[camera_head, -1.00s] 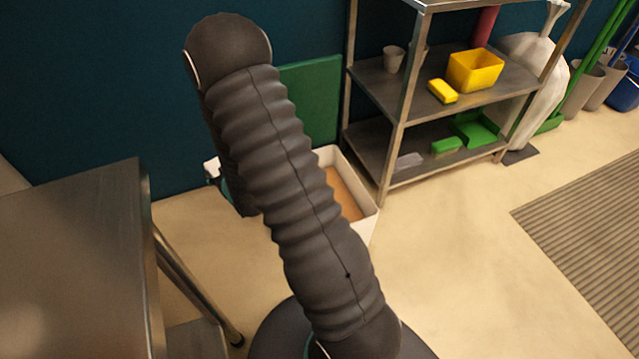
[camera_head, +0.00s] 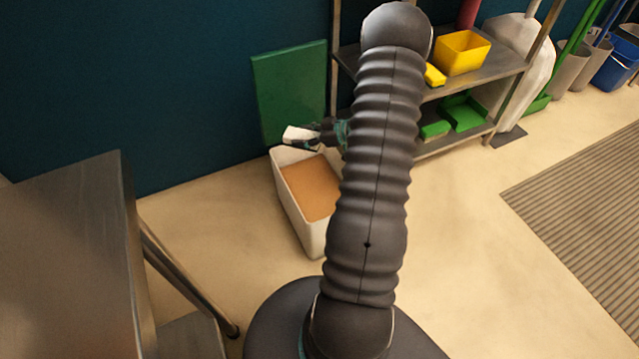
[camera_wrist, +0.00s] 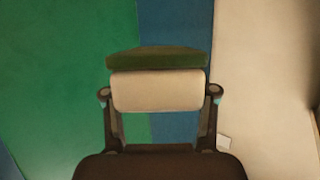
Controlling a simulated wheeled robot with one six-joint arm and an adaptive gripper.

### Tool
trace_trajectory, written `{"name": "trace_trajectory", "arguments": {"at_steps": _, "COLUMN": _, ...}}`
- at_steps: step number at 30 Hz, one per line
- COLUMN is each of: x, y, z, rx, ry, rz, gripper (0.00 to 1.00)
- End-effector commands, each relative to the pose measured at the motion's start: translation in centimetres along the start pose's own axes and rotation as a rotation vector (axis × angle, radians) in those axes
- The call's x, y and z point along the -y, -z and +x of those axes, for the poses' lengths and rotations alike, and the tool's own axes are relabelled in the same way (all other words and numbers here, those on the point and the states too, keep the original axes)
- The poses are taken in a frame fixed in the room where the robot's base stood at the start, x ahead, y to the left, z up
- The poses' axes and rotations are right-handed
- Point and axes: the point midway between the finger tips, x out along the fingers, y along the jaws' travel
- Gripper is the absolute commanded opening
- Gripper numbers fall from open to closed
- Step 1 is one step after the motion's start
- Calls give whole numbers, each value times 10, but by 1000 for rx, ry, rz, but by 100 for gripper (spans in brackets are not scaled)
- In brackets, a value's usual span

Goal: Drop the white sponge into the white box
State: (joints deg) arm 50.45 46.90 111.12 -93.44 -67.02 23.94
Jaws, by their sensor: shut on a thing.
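The white sponge (camera_head: 299,135) is held between the fingers of my gripper (camera_head: 310,138). In the wrist view the sponge (camera_wrist: 158,91) shows a pale body with a dark green layer along its far side, and my gripper (camera_wrist: 160,98) is shut on it from both sides. In the head view the sponge appears just above the back rim of the white box (camera_head: 291,213). The box stands open on the floor with a flat brown-orange inside. My arm hides the box's right part, so the exact height of the sponge over it is hard to tell.
A green board (camera_head: 290,90) leans on the dark blue wall behind the box. A metal shelf (camera_head: 475,72) with yellow and green items stands to the right. A steel table (camera_head: 70,245) is at the left. The floor left of the box is clear.

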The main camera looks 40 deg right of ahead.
Motion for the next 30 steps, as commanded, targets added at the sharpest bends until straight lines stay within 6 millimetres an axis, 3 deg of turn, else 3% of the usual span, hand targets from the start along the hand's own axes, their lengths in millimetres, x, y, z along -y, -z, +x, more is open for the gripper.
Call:
{"name": "trace_trajectory", "arguments": {"at_steps": 3, "x": -4, "y": -20, "z": -30, "rx": 0, "ry": 31, "rz": -13, "gripper": 28}}
{"name": "trace_trajectory", "arguments": {"at_steps": 9, "x": -4, "y": -34, "z": -48, "rx": 0, "ry": 59, "rz": -26, "gripper": 28}}
{"name": "trace_trajectory", "arguments": {"at_steps": 30, "x": -3, "y": -88, "z": -26, "rx": 0, "ry": 60, "rz": -26, "gripper": 28}}
